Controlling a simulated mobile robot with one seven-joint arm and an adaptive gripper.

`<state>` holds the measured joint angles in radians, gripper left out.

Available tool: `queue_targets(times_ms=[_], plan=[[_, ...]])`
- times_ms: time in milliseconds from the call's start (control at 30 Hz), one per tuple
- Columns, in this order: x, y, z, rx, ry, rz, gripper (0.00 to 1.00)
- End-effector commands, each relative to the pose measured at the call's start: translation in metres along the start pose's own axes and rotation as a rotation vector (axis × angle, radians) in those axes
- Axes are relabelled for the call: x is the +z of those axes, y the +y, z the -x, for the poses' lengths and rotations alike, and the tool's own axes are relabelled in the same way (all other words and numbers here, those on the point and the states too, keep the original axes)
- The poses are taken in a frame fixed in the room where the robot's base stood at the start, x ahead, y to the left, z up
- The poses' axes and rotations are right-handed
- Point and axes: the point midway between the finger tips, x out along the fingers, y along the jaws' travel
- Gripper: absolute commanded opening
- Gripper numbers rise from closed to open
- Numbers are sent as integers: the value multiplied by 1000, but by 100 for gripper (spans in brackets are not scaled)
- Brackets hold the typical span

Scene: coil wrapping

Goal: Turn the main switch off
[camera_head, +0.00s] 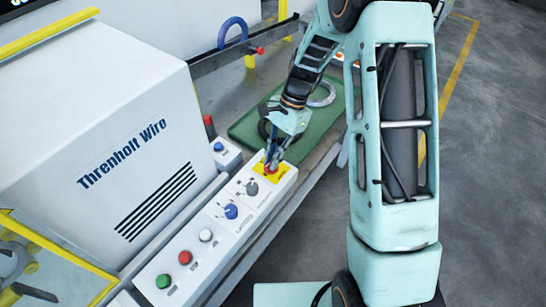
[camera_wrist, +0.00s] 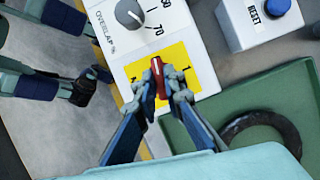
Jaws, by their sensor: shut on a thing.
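The main switch is a red handle (camera_wrist: 157,75) on a yellow plate (camera_wrist: 200,68) at the end of a white control panel. In the wrist view the handle points nearly straight up and down in the picture. The marks on the plate are too small to read surely. My gripper (camera_wrist: 161,88) is shut on the red handle, one finger on each side. In the head view my gripper (camera_head: 272,158) reaches down onto the yellow plate (camera_head: 262,175) and mostly hides the handle.
The panel also bears an overlap dial (camera_wrist: 128,13), a blue knob (camera_head: 231,211), and white, red (camera_head: 184,257) and green (camera_head: 163,281) buttons. A green tray (camera_head: 240,130) with rings lies beyond. The Threnholt Wire machine (camera_head: 90,130) is at left.

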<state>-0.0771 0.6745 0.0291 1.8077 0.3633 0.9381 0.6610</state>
Motion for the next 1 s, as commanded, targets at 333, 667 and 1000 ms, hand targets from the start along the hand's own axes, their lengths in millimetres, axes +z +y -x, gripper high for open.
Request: queue_targets(times_ms=[333, 667, 1000], plan=[[0, -1, 0, 55, 1, 133, 0], [0, -1, 0, 65, 1, 158, 0], [0, -1, 0, 65, 1, 158, 20]])
